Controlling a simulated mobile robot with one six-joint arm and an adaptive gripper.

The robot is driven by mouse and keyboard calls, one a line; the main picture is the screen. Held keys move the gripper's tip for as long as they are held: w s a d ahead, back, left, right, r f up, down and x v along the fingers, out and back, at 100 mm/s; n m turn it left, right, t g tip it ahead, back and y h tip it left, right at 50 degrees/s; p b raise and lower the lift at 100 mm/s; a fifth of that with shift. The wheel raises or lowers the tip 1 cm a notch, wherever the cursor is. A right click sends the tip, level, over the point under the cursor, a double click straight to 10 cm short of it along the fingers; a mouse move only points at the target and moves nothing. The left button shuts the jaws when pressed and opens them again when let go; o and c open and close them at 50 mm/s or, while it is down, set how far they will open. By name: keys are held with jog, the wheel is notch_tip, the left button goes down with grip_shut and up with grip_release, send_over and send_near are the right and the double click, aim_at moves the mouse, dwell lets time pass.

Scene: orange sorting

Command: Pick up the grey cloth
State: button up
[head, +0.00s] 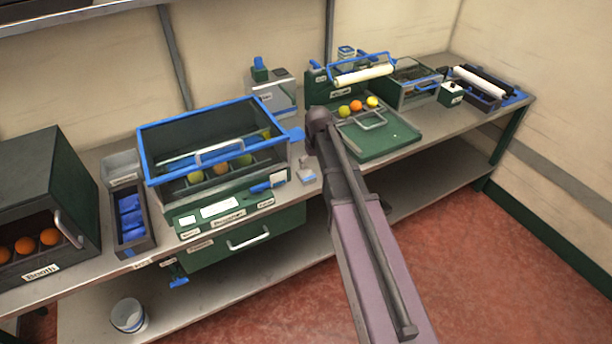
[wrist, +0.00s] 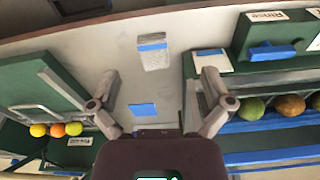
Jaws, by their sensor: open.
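A small grey, speckled cloth with a blue stripe (wrist: 153,54) lies flat on the bench top, near its front edge in the wrist view. In the head view a small grey piece with blue on it (head: 307,176), seemingly the same cloth, lies between the green sorter and the green tray. My gripper (wrist: 160,76) is open and empty above the bench. Its two fingers are spread wide, with the cloth ahead of the gap between them. In the head view my arm hides part of the bench, and the fingers are hard to make out.
A blue patch (wrist: 143,110) lies on the bench between the fingers. The green sorter with a blue-rimmed bin (head: 215,150) stands on the left in the head view. A green tray (head: 385,140) with several fruits is on the right. The Booth box (head: 45,190) stands far left.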

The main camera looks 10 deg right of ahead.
jog(key=w+n, duration=0.1)
jog(key=w, duration=0.6)
jog(key=shift+w+d+r+t, duration=0.15)
jog(key=shift+r+t, duration=0.1)
jog(key=shift+t, duration=0.05)
jog(key=shift+f, duration=0.1)
jog(key=b, duration=0.8)
send_over(306, 174)
jog(key=f, duration=0.8)
jog(key=shift+s+d+f, duration=0.15)
jog(key=shift+s+d, duration=0.1)
jog(key=shift+d, duration=0.05)
jog(key=shift+f+b, duration=0.15)
jog(key=shift+b, duration=0.15)
jog(key=shift+w+a+f+b, duration=0.15)
jog(key=shift+f+b, duration=1.1)
jog(key=shift+w+a+f+b, duration=0.1)
jog(key=shift+f+b, duration=1.1)
